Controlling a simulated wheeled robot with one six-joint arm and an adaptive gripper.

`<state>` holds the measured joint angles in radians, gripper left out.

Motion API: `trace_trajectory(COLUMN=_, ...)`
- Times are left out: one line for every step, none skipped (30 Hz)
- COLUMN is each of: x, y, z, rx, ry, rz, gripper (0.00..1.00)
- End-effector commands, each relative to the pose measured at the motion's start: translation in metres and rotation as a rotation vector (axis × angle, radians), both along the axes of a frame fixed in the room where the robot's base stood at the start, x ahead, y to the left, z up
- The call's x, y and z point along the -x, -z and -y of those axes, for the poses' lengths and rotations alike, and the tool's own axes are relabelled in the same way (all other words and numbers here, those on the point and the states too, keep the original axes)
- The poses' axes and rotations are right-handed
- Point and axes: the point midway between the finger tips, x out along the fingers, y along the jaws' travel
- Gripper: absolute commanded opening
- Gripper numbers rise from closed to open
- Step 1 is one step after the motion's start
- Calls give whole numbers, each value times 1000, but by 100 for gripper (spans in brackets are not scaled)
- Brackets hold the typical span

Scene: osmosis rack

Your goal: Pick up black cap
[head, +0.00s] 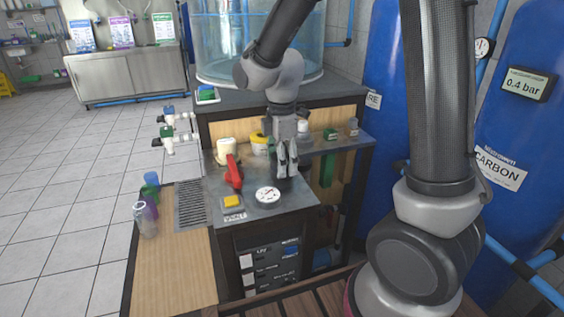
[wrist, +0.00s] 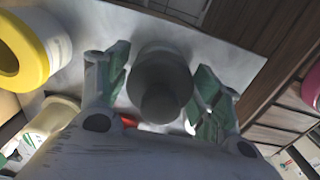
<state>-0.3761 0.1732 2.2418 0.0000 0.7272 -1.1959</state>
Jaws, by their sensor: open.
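My gripper (head: 287,170) points down over the grey worktop in the head view, its fingers apart. In the wrist view a dark grey, round, stepped piece (wrist: 161,82), which looks like the black cap, sits between the two open fingers. I see a gap on its right side; on the left the finger is close, and I cannot tell whether it touches. The cap does not show clearly in the head view, where my gripper covers that spot.
A red handle (head: 233,173), a yellow button (head: 232,202) and a round gauge (head: 268,195) are left of and in front of my gripper. A cream cup (head: 225,150) and a yellow-ringed container (head: 259,143) stand behind. Small bottles (head: 149,205) stand at the left.

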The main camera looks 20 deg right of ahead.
Motion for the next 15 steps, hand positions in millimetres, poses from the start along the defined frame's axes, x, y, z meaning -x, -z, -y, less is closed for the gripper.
trace_trajectory(x=1, y=8, z=0, rx=1, ry=0, rz=-3, gripper=65)
trace_trajectory(x=1, y=11, z=0, rx=1, ry=0, rz=-4, gripper=65)
trace_trajectory(x=0, y=15, z=0, rx=1, ry=1, rz=-2, gripper=65)
trace_trajectory(x=0, y=17, z=0, rx=0, ry=1, rz=-1, gripper=65)
trace_trajectory(x=0, y=18, z=0, rx=0, ry=1, rz=0, gripper=65)
trace_trajectory(x=0, y=19, z=0, rx=0, ry=1, rz=0, gripper=65)
trace_trajectory(x=0, y=19, z=0, rx=0, ry=1, rz=0, gripper=65)
trace_trajectory(x=0, y=19, z=0, rx=0, ry=1, rz=1, gripper=65)
trace_trajectory(x=0, y=19, z=0, rx=0, ry=1, rz=1, gripper=65)
trace_trajectory(x=0, y=19, z=0, rx=0, ry=1, rz=1, gripper=65)
trace_trajectory(x=0, y=19, z=0, rx=0, ry=1, rz=1, gripper=65)
trace_trajectory(x=0, y=19, z=0, rx=0, ry=1, rz=1, gripper=61)
trace_trajectory(x=0, y=19, z=0, rx=0, ry=1, rz=1, gripper=56)
trace_trajectory(x=0, y=19, z=0, rx=0, ry=1, rz=1, gripper=50)
trace_trajectory(x=0, y=19, z=0, rx=0, ry=1, rz=1, gripper=43)
